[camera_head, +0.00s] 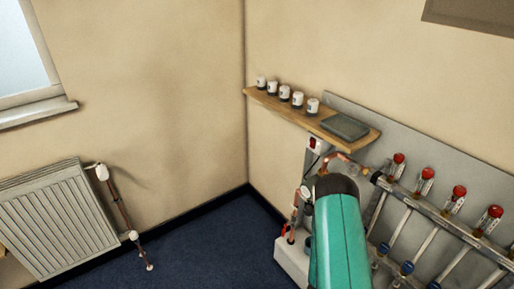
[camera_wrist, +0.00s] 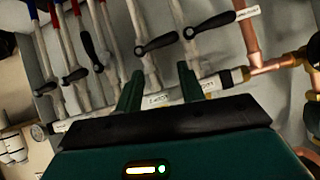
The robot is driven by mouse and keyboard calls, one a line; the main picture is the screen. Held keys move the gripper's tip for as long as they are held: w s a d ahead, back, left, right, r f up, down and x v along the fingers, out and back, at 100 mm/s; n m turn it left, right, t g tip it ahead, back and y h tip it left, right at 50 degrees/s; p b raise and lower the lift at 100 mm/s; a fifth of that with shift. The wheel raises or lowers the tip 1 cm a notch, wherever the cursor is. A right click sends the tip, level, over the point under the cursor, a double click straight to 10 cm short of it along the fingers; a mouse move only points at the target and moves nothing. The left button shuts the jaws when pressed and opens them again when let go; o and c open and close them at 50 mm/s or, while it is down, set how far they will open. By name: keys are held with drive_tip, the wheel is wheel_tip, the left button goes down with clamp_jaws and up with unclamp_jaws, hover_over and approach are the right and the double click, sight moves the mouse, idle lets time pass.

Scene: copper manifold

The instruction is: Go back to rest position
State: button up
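My gripper (camera_wrist: 159,85) shows in the wrist view with its two dark green fingers apart. Nothing is visibly held between them. Behind the fingers is the manifold, with a pale labelled pipe (camera_wrist: 208,84) and several black lever handles (camera_wrist: 157,42). How close the fingertips are to the pipe is hard to tell. In the head view my teal arm reaches up toward the left end of the manifold panel (camera_head: 470,160); the gripper itself is hidden there.
A wooden shelf (camera_head: 282,107) with several white cups and a grey flat object (camera_head: 345,126) is above the manifold. Red-capped valves (camera_head: 459,192) line the right. Copper pipes (camera_wrist: 250,42) are close at the wrist view's right. A radiator (camera_head: 55,220) stands left; blue floor (camera_head: 200,250) between is clear.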

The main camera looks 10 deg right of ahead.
drive_tip(key=w+a+r+n+t+y, duration=0.2)
drive_tip(key=w+a+r+y, duration=0.35)
drive_tip(key=w+r, duration=0.75)
drive_tip(key=a+r+n+t+y, duration=0.1)
drive_tip(key=a+r+n, duration=0.1)
drive_tip(key=a+r, duration=0.55)
drive_tip(key=a+r+n+y, duration=0.15)
drive_tip(key=a+r, duration=0.25)
drive_tip(key=r, duration=0.6)
drive_tip(key=s+a+r+n+y, duration=0.1)
drive_tip(key=s+a+r+n, duration=0.2)
drive_tip(key=s+a+r, duration=0.3)
drive_tip(key=s+a+r+n+y, duration=0.1)
drive_tip(key=s+a+r+n, duration=0.25)
drive_tip(key=r, duration=0.55)
drive_tip(key=s+a+r+n+g, duration=0.1)
drive_tip(key=s+r, duration=0.1)
drive_tip(key=s, duration=0.5)
drive_tip(key=s+a+r+n+g, duration=0.1)
drive_tip(key=s+r, duration=0.2)
drive_tip(key=s, duration=0.5)
drive_tip(key=shift+s+a+r+n, duration=0.15)
drive_tip(key=shift+s+r+n, duration=0.1)
drive_tip(key=shift+r+n, duration=0.05)
